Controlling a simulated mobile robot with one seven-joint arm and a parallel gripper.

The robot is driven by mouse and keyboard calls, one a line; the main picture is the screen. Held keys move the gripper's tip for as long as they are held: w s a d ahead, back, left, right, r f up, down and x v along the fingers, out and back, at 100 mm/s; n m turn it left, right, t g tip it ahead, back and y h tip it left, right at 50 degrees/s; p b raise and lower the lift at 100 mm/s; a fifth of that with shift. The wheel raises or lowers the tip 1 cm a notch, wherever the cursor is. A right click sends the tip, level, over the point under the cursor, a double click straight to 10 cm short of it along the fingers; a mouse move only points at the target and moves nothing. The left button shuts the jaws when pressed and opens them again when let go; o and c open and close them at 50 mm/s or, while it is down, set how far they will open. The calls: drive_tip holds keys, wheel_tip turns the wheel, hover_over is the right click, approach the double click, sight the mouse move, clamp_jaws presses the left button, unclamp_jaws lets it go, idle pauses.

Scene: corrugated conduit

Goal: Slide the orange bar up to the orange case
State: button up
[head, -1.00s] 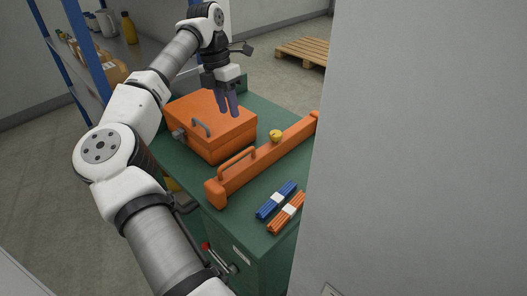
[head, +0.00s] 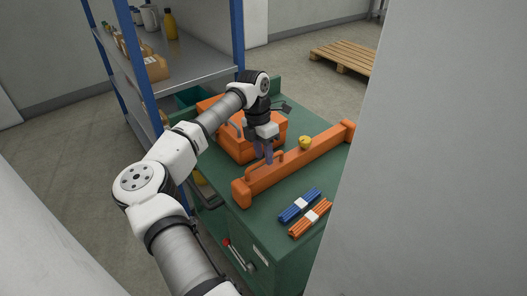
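The orange bar (head: 305,160) lies lengthwise on the green cabinet top, with a handle (head: 264,163) near its front left end. The orange case (head: 238,143) sits behind it to the left, apart from the bar, with a strip of green top between them. Part of the case is hidden behind my arm. My gripper (head: 265,161) points down at the bar's handle, its bluish fingers close to or overlapping it in the picture. I cannot tell whether the fingers touch the handle or how far apart they are.
A yellow round object (head: 305,142) sits on or just behind the bar. A blue bundle (head: 299,205) and an orange bundle (head: 311,218) lie in front of it on the green top (head: 262,212). A grey wall (head: 440,160) covers the right. A shelf rack (head: 195,62) stands behind left.

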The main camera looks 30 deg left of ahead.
drive_tip(key=shift+f, duration=0.2)
clamp_jaws()
idle(0.4)
